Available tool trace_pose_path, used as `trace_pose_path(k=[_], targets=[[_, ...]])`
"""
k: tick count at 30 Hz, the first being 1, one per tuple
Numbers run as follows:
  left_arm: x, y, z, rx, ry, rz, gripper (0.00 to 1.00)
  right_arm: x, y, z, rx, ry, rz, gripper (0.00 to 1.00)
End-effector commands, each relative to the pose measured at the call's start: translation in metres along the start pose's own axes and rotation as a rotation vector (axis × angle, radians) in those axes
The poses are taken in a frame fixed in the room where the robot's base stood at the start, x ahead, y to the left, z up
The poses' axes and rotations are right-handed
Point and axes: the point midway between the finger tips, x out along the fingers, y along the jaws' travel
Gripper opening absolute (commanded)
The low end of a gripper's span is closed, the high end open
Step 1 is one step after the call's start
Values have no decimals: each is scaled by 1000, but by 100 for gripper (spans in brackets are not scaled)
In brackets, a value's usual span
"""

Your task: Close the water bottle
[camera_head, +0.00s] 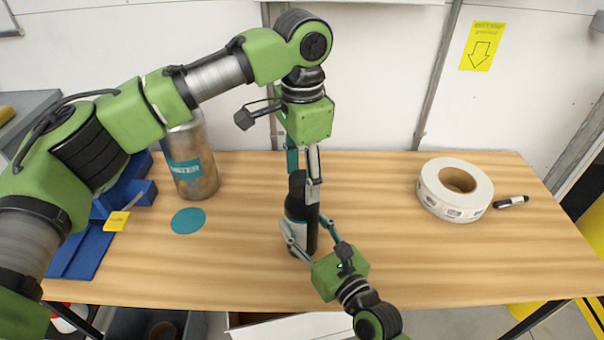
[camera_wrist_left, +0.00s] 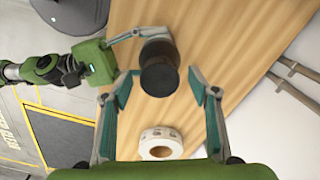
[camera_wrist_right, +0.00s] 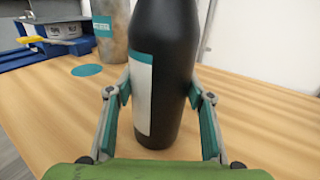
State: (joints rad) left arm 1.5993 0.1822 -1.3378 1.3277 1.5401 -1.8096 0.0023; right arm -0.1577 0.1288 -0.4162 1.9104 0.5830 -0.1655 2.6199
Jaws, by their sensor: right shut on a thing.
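A black water bottle (camera_head: 297,205) with a white and teal label stands upright on the table, and its dark round top (camera_wrist_left: 159,78) shows from above in the left wrist view. I cannot tell the cap apart from the bottle there. My right gripper (camera_head: 305,235) is shut on the bottle's body, with one finger on each side in the right wrist view (camera_wrist_right: 160,95). My left gripper (camera_head: 303,172) points down at the bottle's top. Its fingers are spread with gaps on both sides of the top in the left wrist view (camera_wrist_left: 165,78), and nothing is between them but the top.
A metal canister (camera_head: 194,165) with a teal label stands to the left, behind a flat teal disc (camera_head: 188,221). Blue bins (camera_head: 80,250) are at the left edge. A white tape roll (camera_head: 437,205) and a black marker (camera_head: 511,202) lie right. The table's right side is mostly clear.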

Motion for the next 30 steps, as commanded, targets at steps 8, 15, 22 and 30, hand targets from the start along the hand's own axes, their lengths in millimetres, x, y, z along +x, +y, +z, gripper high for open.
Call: trace_pose_path(k=[8,15,22,30], targets=[[-5,0,0,-1,1,-1,54,0,0,0,0,1,0,0],[-45,0,-1,-1,3,-2,54,0,0,0,0,1,0,0],[-93,0,-1,-1,2,0,54,0,0,0,0,1,0,0],[-119,0,0,-1,0,0,54,0,0,0,0,1,0,0]])
